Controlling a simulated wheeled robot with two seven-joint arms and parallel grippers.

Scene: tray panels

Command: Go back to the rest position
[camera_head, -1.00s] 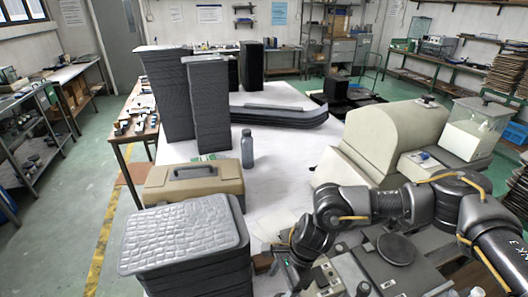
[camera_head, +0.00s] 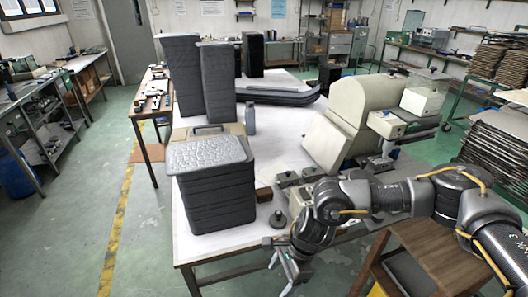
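My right arm comes in from the right, and its gripper (camera_head: 284,268) hangs in front of the table's front edge, pointing down. The opening between its fingers is not clear. Nothing is visibly held in it. My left arm and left gripper are not in view. A stack of grey tray panels (camera_head: 208,155) with a quilted top stands near the front of the white table (camera_head: 215,245), left of my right gripper and apart from it.
Taller dark panel stacks (camera_head: 222,85) stand farther back, with a grey bottle (camera_head: 250,118) and a beige case (camera_head: 235,129). A beige machine (camera_head: 340,120) is at the table's right. The floor at left (camera_head: 70,240) is clear.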

